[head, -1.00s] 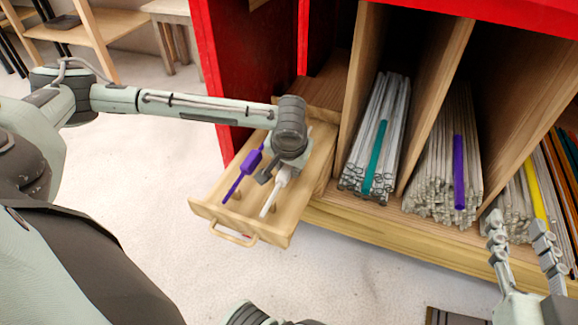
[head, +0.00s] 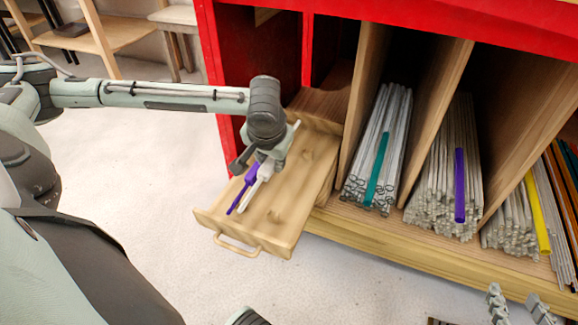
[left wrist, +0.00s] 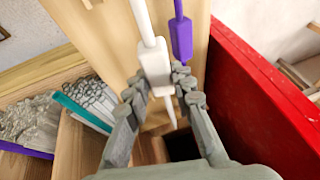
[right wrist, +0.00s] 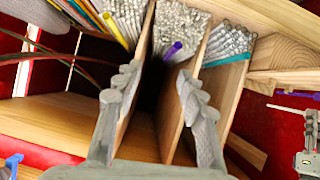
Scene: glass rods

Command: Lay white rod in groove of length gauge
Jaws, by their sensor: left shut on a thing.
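The white rod (head: 262,176), with a thicker white block along it, is in my left gripper (head: 258,160) over the open wooden drawer (head: 285,215). In the left wrist view my left gripper (left wrist: 157,82) is shut on the white block (left wrist: 155,66). The rod runs close beside a purple rod with a similar block (left wrist: 181,40). The purple rod (head: 243,190) is partly hidden by the gripper in the head view. My right gripper (right wrist: 155,88) is open and empty in front of the shelf. I cannot make out a length gauge.
A red-framed cabinet (head: 440,12) stands behind, with wooden dividers (head: 440,105) between bundles of glass rods (head: 385,125) carrying teal, purple and yellow rods. A dark-centred object (head: 440,321) is cut off at the bottom edge. The pale floor left of the drawer is clear.

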